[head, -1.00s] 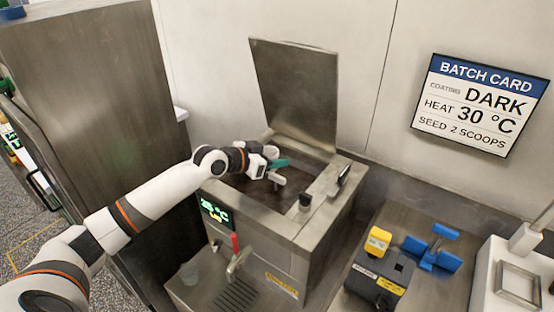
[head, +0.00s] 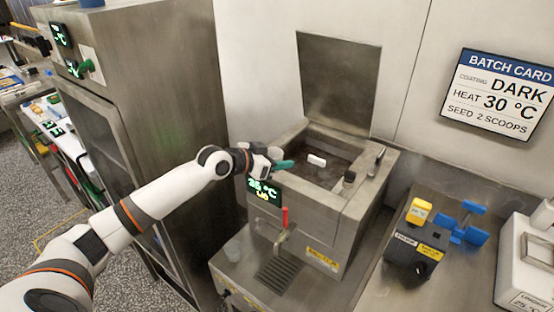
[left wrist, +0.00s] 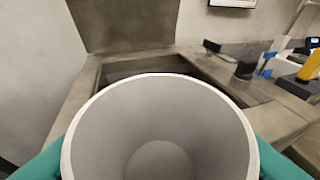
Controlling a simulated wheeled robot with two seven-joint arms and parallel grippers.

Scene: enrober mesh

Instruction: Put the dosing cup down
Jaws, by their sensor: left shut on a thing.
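The dosing cup (left wrist: 160,130) is a pale grey-white, round cup that fills the left wrist view. Its mouth faces the camera and its inside looks empty. My left gripper (head: 280,165) is shut on it, with a teal finger on either side of the cup in the wrist view. In the head view the cup (head: 273,153) shows small and partly hidden at the gripper. The gripper holds it by the left edge of the open steel tank (head: 330,193), above the lit temperature display (head: 264,192). My right gripper is not in view.
The tank lid (head: 338,85) stands up behind. A small white block (head: 316,160) shows in the tank. A red-handled tap (head: 285,222) stands over a drip grate (head: 279,272). A tall steel cabinet (head: 150,90) is at left.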

